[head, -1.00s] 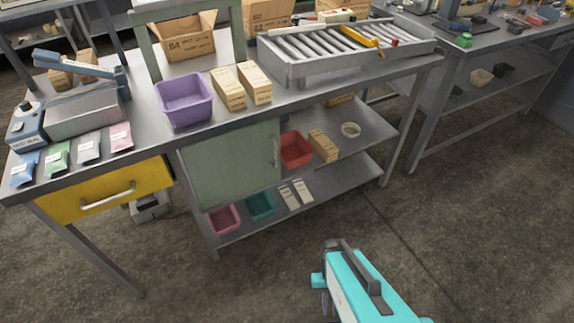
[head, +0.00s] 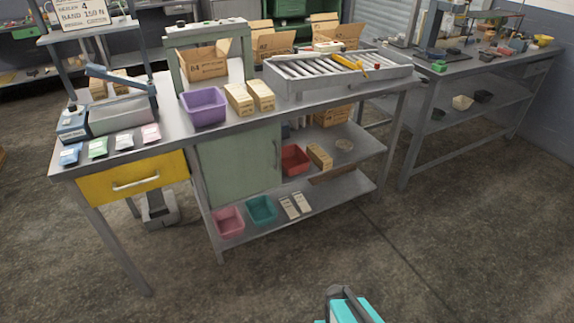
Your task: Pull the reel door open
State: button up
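The reel door (head: 238,165) is a grey-green panel below the workbench, right of the yellow drawer. It looks shut, flush with the front of the bench. Its slim upright handle (head: 277,155) is near the right edge. Part of my teal and dark grey arm shows at the bottom edge, well in front of the bench and apart from the door. My gripper's fingers cannot be seen. What is behind the door is hidden.
The yellow drawer (head: 133,175) is shut. The floor (head: 300,265) before the bench is clear. A second bench (head: 440,125) stands at right.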

aim_at(237, 166)
jog(key=z, duration=0.9)
jog(key=k, duration=0.2)
jog(key=u, duration=2.25)
jog(key=i, duration=1.4)
